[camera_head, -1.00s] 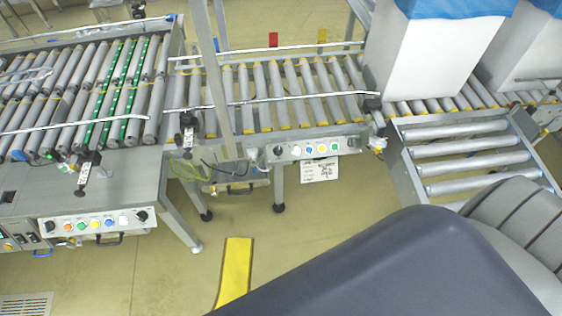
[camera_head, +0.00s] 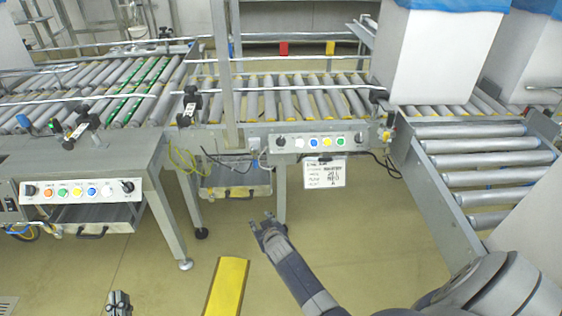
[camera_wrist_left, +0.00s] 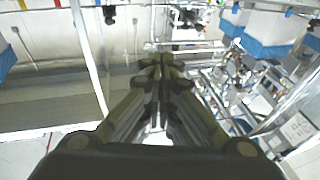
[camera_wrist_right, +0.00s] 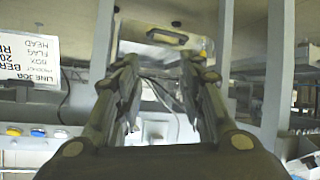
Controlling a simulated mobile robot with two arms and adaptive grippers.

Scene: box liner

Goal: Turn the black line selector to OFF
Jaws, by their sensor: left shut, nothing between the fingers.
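Black selector knobs sit at both ends of two button panels. The left panel (camera_head: 75,192) has a black knob (camera_head: 30,190) at its left end and another (camera_head: 128,186) at its right end. The middle panel (camera_head: 318,142) has a black knob (camera_head: 280,142) at its left end and another (camera_head: 359,138) at its right end. I cannot tell which is the line selector or how it points. My right gripper (camera_head: 265,222) is open and empty, below the middle panel; its fingers show apart (camera_wrist_right: 160,75). My left gripper (camera_head: 118,300) is shut and empty, low below the left panel (camera_wrist_left: 160,65).
A white label sheet (camera_head: 325,173) hangs under the middle panel; it appears upside down in the right wrist view (camera_wrist_right: 28,58). Roller conveyors (camera_head: 300,103) run behind, with white boxes (camera_head: 435,55) at right. A yellow floor strip (camera_head: 227,287) lies on open floor.

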